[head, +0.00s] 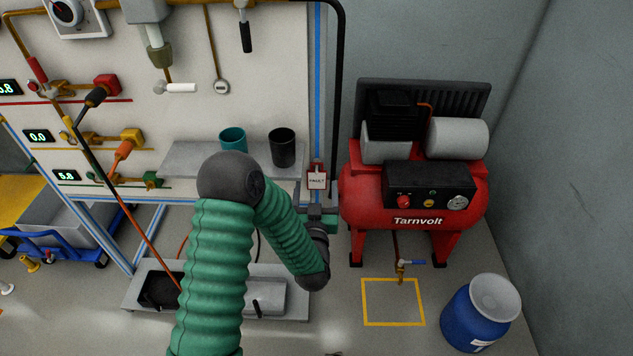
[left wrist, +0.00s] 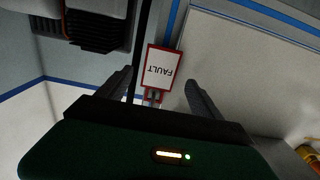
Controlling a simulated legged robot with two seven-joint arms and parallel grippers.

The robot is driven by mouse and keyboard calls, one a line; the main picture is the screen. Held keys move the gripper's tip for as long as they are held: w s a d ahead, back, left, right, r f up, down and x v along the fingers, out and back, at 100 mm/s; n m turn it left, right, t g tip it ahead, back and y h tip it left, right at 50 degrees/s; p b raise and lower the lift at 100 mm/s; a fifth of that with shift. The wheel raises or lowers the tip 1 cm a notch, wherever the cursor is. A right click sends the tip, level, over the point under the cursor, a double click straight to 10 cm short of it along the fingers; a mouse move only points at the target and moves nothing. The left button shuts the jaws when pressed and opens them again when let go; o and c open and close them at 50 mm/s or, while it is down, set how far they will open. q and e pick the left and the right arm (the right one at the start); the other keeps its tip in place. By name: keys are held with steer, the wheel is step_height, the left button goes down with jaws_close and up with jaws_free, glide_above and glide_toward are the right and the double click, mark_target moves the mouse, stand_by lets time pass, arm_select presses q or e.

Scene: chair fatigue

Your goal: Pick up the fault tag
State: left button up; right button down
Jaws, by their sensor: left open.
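The fault tag (head: 317,180) is a small white card with a red border and the word FAULT. It hangs at the right edge of the panel, by the blue post, just left of the red compressor. In the left wrist view the tag (left wrist: 160,72) appears upside down, between and beyond the two fingers. My left gripper (head: 318,206) is right below the tag in the head view; its fingers (left wrist: 159,82) are apart with nothing held. Whether they overlap the tag in depth is unclear. My right gripper is not in view.
A grey shelf (head: 190,158) left of the tag holds a teal cup (head: 232,140) and a black cup (head: 282,148). The red compressor (head: 413,205) stands close on the right. A black hose (head: 338,90) runs down beside the post. A blue drum (head: 480,318) stands at lower right.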

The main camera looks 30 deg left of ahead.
mark_target(317, 177)
arm_select(q)
steer(key=shift+x, duration=1.1)
steer(key=shift+d, duration=0.1)
steer(key=c, duration=1.4)
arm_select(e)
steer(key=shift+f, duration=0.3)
